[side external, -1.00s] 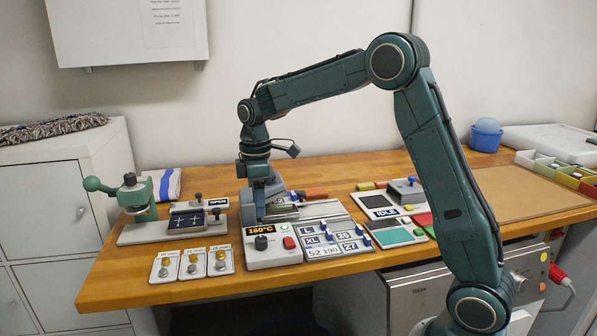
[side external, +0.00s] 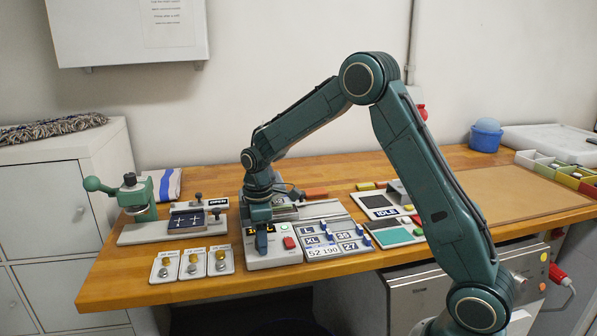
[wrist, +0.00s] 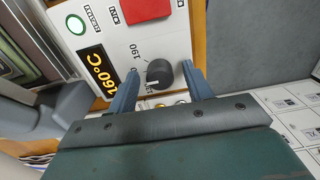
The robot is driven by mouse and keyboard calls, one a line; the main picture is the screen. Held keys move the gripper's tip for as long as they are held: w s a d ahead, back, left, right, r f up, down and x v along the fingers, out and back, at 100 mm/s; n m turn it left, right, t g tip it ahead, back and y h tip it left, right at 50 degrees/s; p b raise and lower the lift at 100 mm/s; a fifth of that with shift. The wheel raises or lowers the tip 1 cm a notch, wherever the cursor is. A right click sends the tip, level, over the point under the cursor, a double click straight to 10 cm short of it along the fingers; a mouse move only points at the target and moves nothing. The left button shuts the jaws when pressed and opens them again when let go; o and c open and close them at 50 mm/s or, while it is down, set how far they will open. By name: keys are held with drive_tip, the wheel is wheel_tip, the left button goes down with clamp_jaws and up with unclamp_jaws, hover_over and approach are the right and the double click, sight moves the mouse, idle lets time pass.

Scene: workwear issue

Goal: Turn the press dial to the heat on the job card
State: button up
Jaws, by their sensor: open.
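The press dial (wrist: 160,73) is a black knob on the white control box (side external: 275,262). The orange display (wrist: 97,70) reads 160°C. My gripper (wrist: 160,66) is open, with one finger on each side of the dial; I cannot tell if they touch it. In the side view my gripper (side external: 262,245) hides the dial and most of the display. A card (side external: 323,252) reading "52 190" lies on the board right of the box.
A red button (side external: 290,243) and a green-ringed lamp (wrist: 75,24) sit on the same box. Several metal-and-brass pieces on small white plates (side external: 193,263) stand to the left. A panel reading IDLE (side external: 387,212) is to the right. The brown board (side external: 533,190) at the far right is bare.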

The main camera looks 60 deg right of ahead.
drive_tip(key=c, duration=1)
drive_tip(key=shift+m, duration=0.4)
drive_tip(key=m, duration=0.8)
drive_tip(key=o, duration=1)
